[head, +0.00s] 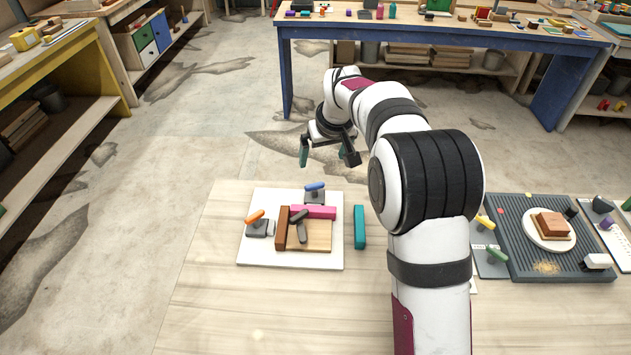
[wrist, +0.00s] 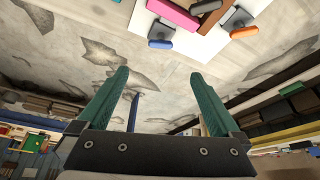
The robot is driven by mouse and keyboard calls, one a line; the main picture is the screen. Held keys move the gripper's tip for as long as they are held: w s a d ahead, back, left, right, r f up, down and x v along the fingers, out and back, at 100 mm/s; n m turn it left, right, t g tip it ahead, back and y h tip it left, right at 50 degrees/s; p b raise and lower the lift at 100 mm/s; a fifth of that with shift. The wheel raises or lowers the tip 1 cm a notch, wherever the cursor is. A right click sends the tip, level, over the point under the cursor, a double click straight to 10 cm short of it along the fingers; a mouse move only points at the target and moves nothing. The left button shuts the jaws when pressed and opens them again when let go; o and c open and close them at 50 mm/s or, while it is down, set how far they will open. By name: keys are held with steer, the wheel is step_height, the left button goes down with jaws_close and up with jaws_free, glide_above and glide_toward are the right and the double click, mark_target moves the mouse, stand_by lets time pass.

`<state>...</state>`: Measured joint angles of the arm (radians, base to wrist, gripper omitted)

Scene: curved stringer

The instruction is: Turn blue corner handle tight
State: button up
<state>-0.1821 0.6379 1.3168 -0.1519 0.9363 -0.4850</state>
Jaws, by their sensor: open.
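The blue corner handle (head: 315,186) sits on a dark clamp at the back edge of a white board (head: 262,256); it also shows near the top of the wrist view (wrist: 160,44). Beside it a pink bar (head: 322,212) and a brown bar (head: 282,230) border a wooden square (head: 312,239). An orange handle (head: 255,216) sits on another clamp at the board's left. My gripper (head: 325,160) is above and behind the board, apart from the handle. Its teal fingers are spread wide and empty in the wrist view (wrist: 160,78).
A dark grey lever (head: 301,231) lies over the wooden square. A teal bar (head: 359,228) stands right of the board. Farther right, a ribbed grey tray (head: 505,238) holds a plate (head: 531,238) with wooden blocks. The table left of the board is clear.

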mark_target(314, 184)
steer(key=x, duration=1.5)
steer(key=shift+a, duration=0.1)
steer(key=c, duration=1.4)
steer(key=shift+m, duration=0.3)
steer(key=m+h, duration=0.1)
steer(key=m, duration=0.1)
steer(key=m+h, duration=0.1)
steer(key=m, duration=0.2)
steer(key=shift+a+m, duration=0.2)
steer(key=shift+m, duration=0.1)
steer(key=m+h, duration=0.1)
steer(key=m, duration=0.2)
steer(key=m+h, duration=0.1)
steer(key=m, duration=0.2)
steer(key=shift+a+f+g, duration=0.1)
steer(key=shift+g, duration=0.3)
steer(key=shift+h, duration=0.3)
